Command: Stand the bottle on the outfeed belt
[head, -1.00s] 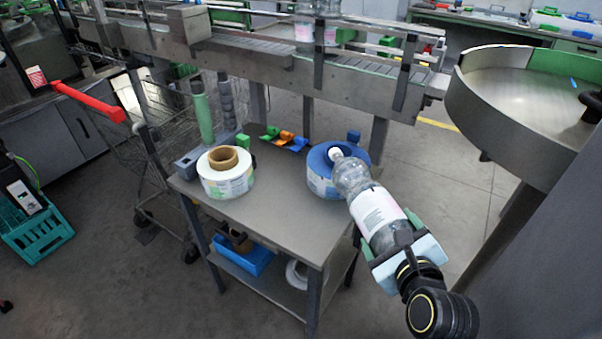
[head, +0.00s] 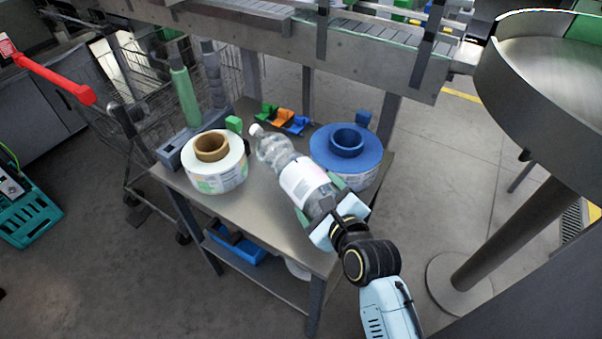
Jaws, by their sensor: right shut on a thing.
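A clear plastic bottle (head: 302,182) with a white label and a white cap is held tilted over the small table. My right gripper (head: 335,211) is shut on the bottle near its base. The cap end points up and left, away from the gripper. The conveyor belt (head: 370,42) runs across the top of the head view, behind the table and apart from the bottle; whether it is the outfeed belt I cannot tell. My left gripper is not in view.
The table (head: 262,210) holds a white label reel (head: 230,178), a blue-cored reel (head: 375,160), a green roll (head: 186,95) and small coloured clips (head: 285,118). A round metal turntable (head: 550,80) stands at right. A wire cart with a red handle (head: 55,78) is at left.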

